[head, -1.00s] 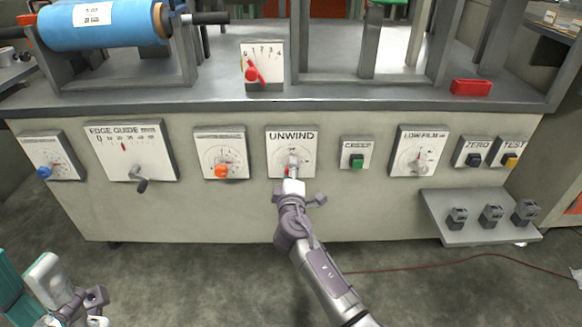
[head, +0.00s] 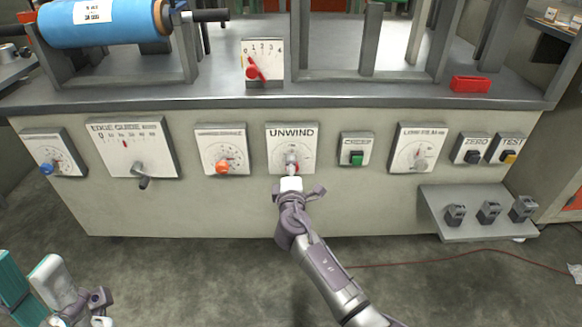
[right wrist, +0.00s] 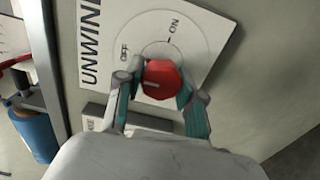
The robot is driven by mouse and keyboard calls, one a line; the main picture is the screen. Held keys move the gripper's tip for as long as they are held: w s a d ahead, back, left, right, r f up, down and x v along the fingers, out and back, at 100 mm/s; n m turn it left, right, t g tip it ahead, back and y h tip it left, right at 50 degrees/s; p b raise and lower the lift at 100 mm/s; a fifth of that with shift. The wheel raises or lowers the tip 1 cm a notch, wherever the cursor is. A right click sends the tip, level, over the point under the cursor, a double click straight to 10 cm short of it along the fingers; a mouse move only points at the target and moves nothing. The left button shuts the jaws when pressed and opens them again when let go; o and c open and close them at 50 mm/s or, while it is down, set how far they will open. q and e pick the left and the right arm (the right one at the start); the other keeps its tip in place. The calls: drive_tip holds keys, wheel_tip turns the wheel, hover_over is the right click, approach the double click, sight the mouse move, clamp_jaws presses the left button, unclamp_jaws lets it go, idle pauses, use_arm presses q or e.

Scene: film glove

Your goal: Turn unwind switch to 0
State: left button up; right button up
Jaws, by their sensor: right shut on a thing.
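The unwind switch is a red knob (right wrist: 162,80) on a white plate lettered UNWIND (head: 291,134). Its round dial carries the words OFF and ON; I see no 0 on it. A short pale mark on the knob's face points to the left in the right wrist view, at neither word. My right gripper (right wrist: 158,88) is shut on the knob, one finger on each side. In the head view my right gripper (head: 291,172) covers part of the dial. My left gripper (head: 45,275) is low at the left, away from the panel, its jaws unclear.
To the left are a dial with an orange knob (head: 222,167) and the edge guide crank (head: 142,172). To the right are a green button (head: 357,158) and the low-film dial (head: 417,150). A shelf (head: 470,232) with several small grey blocks juts out at the lower right.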

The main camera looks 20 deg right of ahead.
drive_tip(key=o, duration=1.2)
drive_tip(key=shift+c, duration=0.2)
drive_tip(key=shift+s+a+f, duration=0.1)
drive_tip(key=shift+s+a, duration=0.05)
drive_tip(key=shift+s, duration=0.2)
drive_tip(key=v, duration=1.1)
drive_tip(key=shift+s, duration=0.15)
drive_tip(key=shift+a, duration=0.1)
